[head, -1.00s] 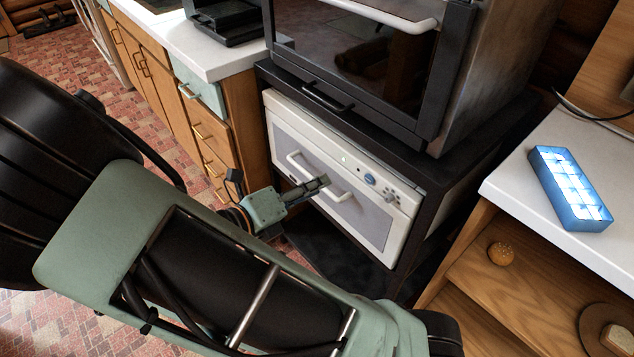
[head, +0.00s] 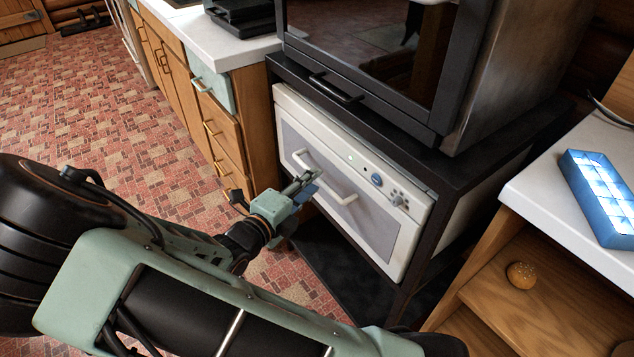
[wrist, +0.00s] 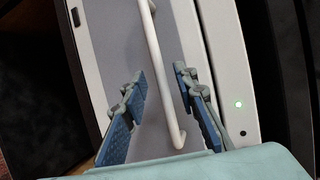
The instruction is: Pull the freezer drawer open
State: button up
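The freezer drawer (head: 375,225) is a white front with a grey panel, low in a black frame. It looks closed. Its white bar handle (head: 343,197) runs across the upper part of the front. In the wrist view the handle (wrist: 154,45) runs nearly upright in the picture. My gripper (head: 313,180) is at the drawer front, near the handle's left half. In the wrist view my gripper (wrist: 161,78) is open, its two blue-padded fingers apart with the handle bar between them. I cannot tell whether either finger touches the bar.
A dark-fronted oven (head: 375,55) stands above the drawer. Wooden cabinets (head: 225,135) with a white counter are to the left. A wooden shelf unit (head: 560,270) holding a bun is close on the right, with a blue tray (head: 600,190) on top. Brick-patterned floor (head: 90,110) is free at left.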

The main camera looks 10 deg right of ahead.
jog(key=shift+b+x, duration=0.35)
jog(key=shift+x, duration=1.25)
grip_shut()
